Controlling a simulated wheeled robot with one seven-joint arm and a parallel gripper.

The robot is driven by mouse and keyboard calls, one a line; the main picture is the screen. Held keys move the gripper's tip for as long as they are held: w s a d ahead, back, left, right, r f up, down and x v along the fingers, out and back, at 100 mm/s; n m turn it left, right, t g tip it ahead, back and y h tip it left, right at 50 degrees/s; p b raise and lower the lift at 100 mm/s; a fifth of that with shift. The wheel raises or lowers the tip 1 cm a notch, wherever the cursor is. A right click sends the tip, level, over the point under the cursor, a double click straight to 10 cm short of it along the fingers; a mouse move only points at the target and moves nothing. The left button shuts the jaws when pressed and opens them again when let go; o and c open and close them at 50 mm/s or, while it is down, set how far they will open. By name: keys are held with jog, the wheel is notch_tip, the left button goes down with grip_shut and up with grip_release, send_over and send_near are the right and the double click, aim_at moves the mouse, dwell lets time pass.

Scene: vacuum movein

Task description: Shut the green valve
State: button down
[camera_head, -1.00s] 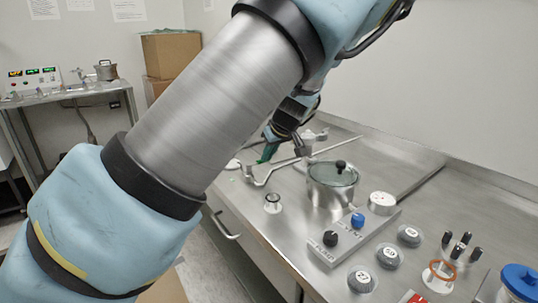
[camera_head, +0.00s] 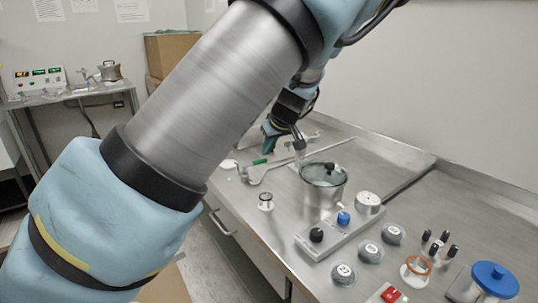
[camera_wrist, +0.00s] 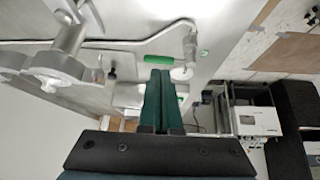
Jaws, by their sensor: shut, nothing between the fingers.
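The green valve handle (camera_head: 260,161) is a small bright green bar beside the thin metal pipe at the back left of the steel bench. In the wrist view the green handle (camera_wrist: 160,59) lies roughly parallel to the nearby pipe run, just beyond my fingertips. My gripper (camera_head: 269,133) is above and slightly right of the handle in the head view, with its dark teal fingers pointing down. The wrist view shows my gripper (camera_wrist: 160,74) with its fingers together and nothing between them.
A lidded metal pot (camera_head: 323,187) stands close in front of the pipe. A small white-topped gauge (camera_head: 266,201) and a control box (camera_head: 318,238) with knobs are nearer. A metal post (camera_head: 299,141) stands beside my gripper. The bench's left edge is near the pipe.

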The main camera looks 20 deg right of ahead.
jog(key=a+b+v, duration=0.1)
jog(key=v, duration=0.8)
jog(key=m+p, duration=0.6)
jog(key=m, duration=1.2)
send_near(261, 162)
jog(key=x, duration=0.5)
jog(key=shift+f, duration=0.35)
jog(key=shift+w+a+f, duration=0.1)
jog(key=shift+w+f, duration=0.3)
